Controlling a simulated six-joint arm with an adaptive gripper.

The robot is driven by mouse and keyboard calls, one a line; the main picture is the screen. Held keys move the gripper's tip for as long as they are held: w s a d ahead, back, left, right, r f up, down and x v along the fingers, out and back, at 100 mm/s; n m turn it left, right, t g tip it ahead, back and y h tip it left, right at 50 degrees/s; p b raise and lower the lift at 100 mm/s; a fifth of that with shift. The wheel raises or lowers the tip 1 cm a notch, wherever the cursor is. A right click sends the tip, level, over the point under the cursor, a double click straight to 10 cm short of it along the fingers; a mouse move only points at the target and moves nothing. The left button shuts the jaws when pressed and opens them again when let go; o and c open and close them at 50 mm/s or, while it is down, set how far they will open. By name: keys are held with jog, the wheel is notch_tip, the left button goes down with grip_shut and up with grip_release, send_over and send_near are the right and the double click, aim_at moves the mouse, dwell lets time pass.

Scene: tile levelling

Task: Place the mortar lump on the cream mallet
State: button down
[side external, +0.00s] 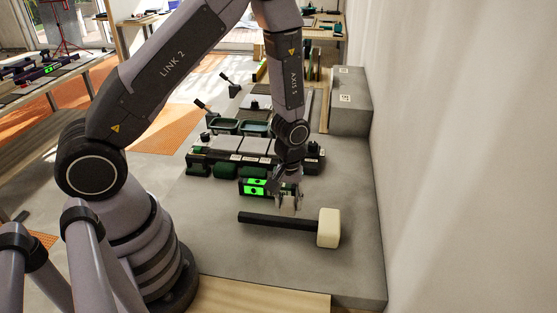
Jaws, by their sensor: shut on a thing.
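The mallet has a cream block head (329,228) and a black handle (268,219). It lies on the grey slab, with the handle pointing left. My gripper (289,207) points down just above and behind the handle, left of the head. It is shut on a small greyish piece, which appears to be the mortar lump; the fingers cover much of it and its outline is hard to make out. I see no other mortar lump. The held piece looks apart from the cream head.
A black device with green screens (255,187) stands just behind my gripper. A grey block (351,105) stands along the right wall. The slab's front is clear.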

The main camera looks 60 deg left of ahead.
jog(key=shift+f, duration=1.6)
jog(key=shift+f, duration=0.15)
jog(key=c, duration=0.7)
grip_release()
jog(key=shift+o, duration=0.2)
notch_tip(320, 180, up, 12)
jog(key=shift+f, duration=0.1)
notch_tip(320, 180, up, 6)
jog(key=r+m+t, duration=0.1)
send_over(288, 212)
jog(key=a, duration=0.2)
jog(key=s+a+r+m+t, duration=0.3)
jog(key=s+r+m, duration=0.35)
jog(key=r, duration=0.75)
jog(key=s+r+m+t, duration=0.1)
jog(key=s+r, duration=0.3)
jog(key=s, duration=0.6)
jog(key=shift+s+a+t, duration=0.25)
jog(key=shift+s+t, duration=0.05)
